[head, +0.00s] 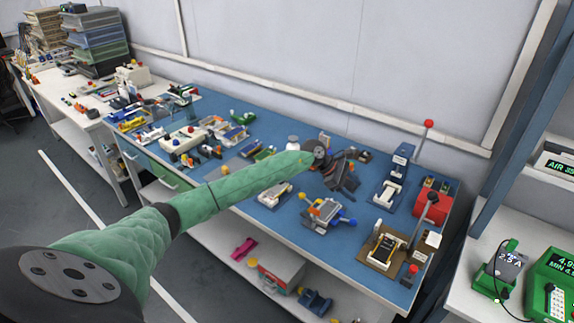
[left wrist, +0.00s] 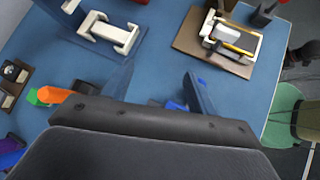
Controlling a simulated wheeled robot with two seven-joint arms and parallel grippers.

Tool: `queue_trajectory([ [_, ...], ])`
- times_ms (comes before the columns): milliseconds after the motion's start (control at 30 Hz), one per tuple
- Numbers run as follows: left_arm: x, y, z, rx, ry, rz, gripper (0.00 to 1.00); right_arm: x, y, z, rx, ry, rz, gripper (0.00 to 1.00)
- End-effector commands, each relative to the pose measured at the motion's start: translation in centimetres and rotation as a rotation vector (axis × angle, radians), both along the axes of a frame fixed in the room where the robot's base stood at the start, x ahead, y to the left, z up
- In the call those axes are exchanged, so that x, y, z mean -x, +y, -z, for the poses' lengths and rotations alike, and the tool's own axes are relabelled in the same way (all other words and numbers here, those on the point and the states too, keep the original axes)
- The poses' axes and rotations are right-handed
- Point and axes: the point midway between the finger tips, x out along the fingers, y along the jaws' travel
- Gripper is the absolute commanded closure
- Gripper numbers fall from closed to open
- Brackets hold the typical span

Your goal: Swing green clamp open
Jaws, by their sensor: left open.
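I cannot tell for certain which thing is the green clamp. A small green part (left wrist: 38,97) beside an orange piece (left wrist: 56,96) shows at the left of the left wrist view, partly hidden by my gripper. A fixture with a grey top (head: 322,212) and orange, yellow and blue parts stands on the blue bench in the head view, nearer the front edge than my gripper. My left gripper (head: 347,172) is open and empty above the bench; its spread fingers also show in the left wrist view (left wrist: 160,93). My right gripper is not in view.
A blue press with a white cradle (head: 388,193) and a brown board with a white-framed holder (head: 372,257) stand right of my gripper; a red-knobbed lever (head: 428,125) rises behind. A small green item (head: 243,117) lies farther left. Bare blue mat (head: 345,260) shows near the front.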

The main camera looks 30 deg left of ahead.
Motion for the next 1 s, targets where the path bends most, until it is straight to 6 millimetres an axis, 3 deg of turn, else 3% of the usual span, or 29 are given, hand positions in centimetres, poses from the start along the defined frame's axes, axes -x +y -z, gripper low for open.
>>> queue_trajectory([
  [33,-1.0,3.3,-0.2,-0.111,0.002,0.028,0.42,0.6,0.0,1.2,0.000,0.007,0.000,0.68],
  [200,-2.3,14.3,-1.3,-0.462,0.069,0.120,0.42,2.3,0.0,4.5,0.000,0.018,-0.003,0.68],
  [300,-2.4,20.0,-2.7,-0.618,0.132,0.152,0.42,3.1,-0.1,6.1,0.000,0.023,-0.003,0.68],
  [433,-2.0,25.2,-4.5,-0.748,0.201,0.173,0.42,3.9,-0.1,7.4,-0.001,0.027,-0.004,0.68],
  [533,-1.7,27.1,-5.2,-0.794,0.233,0.181,0.42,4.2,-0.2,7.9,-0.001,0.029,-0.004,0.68],
  [667,-1.6,27.7,-5.1,-0.810,0.247,0.185,0.42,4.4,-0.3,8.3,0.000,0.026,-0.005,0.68],
  [1000,-1.6,27.6,-1.6,-0.805,0.244,0.185,0.42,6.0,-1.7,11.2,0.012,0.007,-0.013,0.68],
])
